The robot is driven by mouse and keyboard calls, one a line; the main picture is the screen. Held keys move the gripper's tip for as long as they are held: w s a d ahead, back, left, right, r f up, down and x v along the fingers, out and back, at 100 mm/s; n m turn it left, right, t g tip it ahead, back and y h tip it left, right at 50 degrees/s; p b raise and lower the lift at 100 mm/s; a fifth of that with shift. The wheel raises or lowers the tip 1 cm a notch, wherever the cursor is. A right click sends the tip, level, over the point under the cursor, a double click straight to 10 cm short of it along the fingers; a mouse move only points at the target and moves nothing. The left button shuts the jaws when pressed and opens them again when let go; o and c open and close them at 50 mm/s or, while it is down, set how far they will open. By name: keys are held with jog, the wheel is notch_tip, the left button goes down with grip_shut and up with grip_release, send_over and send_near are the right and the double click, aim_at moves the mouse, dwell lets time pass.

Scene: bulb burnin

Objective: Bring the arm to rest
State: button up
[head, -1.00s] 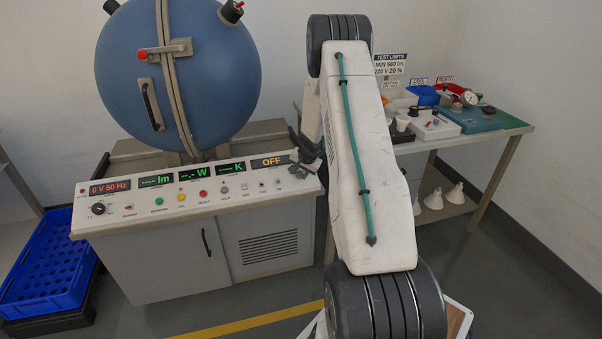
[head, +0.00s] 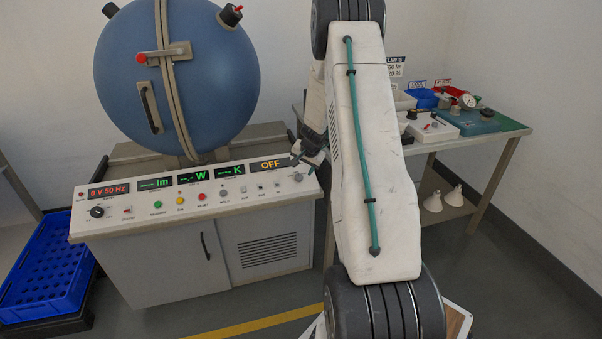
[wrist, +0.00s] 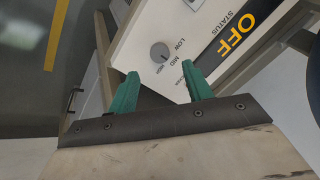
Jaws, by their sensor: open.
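My gripper (head: 308,158) is above the right end of the control console in the head view, close to the OFF display (head: 270,164). In the wrist view its two green fingers (wrist: 160,88) are apart with nothing between them. A knob (wrist: 160,52) marked LOW, MID and HIGH shows on the console panel beyond the fingertips. My arm is raised and folded in the middle of the head view, hiding part of the bench behind it.
A blue sphere (head: 205,90) stands behind the console (head: 150,262). A blue crate (head: 45,275) is at the lower left. A bench (head: 470,137) at the right holds trays and instruments. Floor with a yellow line (head: 260,322) is open in front of the console.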

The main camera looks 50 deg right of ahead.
jog(key=shift+v, duration=0.8)
jog(key=s+a+r+n+g+y, duration=0.2)
jog(key=s+a+r, duration=0.25)
jog(key=a, duration=0.45)
jog(key=s+a+r+n+g+y, duration=0.1)
jog(key=s+a+r+n, duration=0.1)
jog(key=s+a+r, duration=0.5)
jog(key=s+a+r+n+g+y, duration=0.2)
jog(key=a+r+n, duration=0.15)
jog(key=a, duration=0.75)
jog(key=s+a+r+n+h, duration=0.1)
jog(key=s+a+r+n, duration=0.2)
jog(key=s+a+r, duration=0.4)
jog(key=s+a+r+n+t+h, duration=0.1)
jog(key=s+a+r+n+h, duration=0.1)
jog(key=s+a+r, duration=0.5)
jog(key=shift+s+a+n+t, duration=0.3)
jog(key=shift+s+a+n, duration=0.75)
jog(key=shift+s, duration=1.55)
